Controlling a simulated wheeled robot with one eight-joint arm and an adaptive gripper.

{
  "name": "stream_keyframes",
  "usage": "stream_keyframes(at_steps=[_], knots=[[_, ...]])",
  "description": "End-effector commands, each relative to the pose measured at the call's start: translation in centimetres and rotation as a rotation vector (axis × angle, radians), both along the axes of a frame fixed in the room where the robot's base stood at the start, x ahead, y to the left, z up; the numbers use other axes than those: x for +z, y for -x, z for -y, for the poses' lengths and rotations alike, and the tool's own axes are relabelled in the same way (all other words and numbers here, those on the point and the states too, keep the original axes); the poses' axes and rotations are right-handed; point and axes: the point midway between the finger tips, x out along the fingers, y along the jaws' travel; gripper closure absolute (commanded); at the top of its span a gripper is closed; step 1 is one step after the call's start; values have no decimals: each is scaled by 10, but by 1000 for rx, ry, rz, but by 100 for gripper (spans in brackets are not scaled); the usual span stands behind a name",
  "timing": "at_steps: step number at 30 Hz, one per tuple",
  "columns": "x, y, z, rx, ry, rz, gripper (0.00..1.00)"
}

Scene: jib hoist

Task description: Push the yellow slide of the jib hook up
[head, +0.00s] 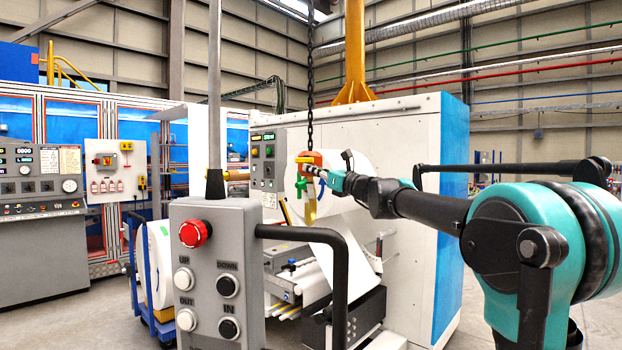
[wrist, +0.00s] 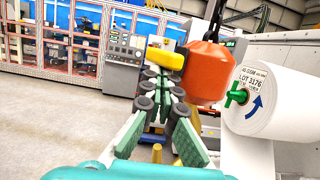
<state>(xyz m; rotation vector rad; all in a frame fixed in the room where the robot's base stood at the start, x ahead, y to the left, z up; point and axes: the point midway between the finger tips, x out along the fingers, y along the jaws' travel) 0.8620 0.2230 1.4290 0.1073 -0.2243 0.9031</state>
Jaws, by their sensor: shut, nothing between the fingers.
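The orange jib hook block (head: 313,156) hangs on a dark chain in the head view. It fills the upper right middle of the wrist view (wrist: 207,72). Its yellow slide (wrist: 165,58) sticks out from the block's left side, and it shows small in the head view (head: 311,160). My gripper (wrist: 158,78) has its green fingers with dark joints drawn together, empty. The fingertips are just below the slide in the picture; I cannot tell whether they touch it. In the head view my gripper (head: 312,172) is close against the block, which it partly hides.
A white paper roll (wrist: 275,105) with a green knob is right of the block. The chain (head: 310,80) runs straight up. A grey button pendant (head: 212,260) with a red stop button stands in front. A white machine (head: 410,140) stands behind my arm.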

Motion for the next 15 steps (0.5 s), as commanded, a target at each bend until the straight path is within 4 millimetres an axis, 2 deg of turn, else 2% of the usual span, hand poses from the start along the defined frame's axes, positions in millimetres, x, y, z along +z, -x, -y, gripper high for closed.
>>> stream_keyframes(at_steps=[10, 15], knots=[[4, 0, 0, 2, -10, -1, 100], [-11, -3, 0, 1, -8, -2, 100]])
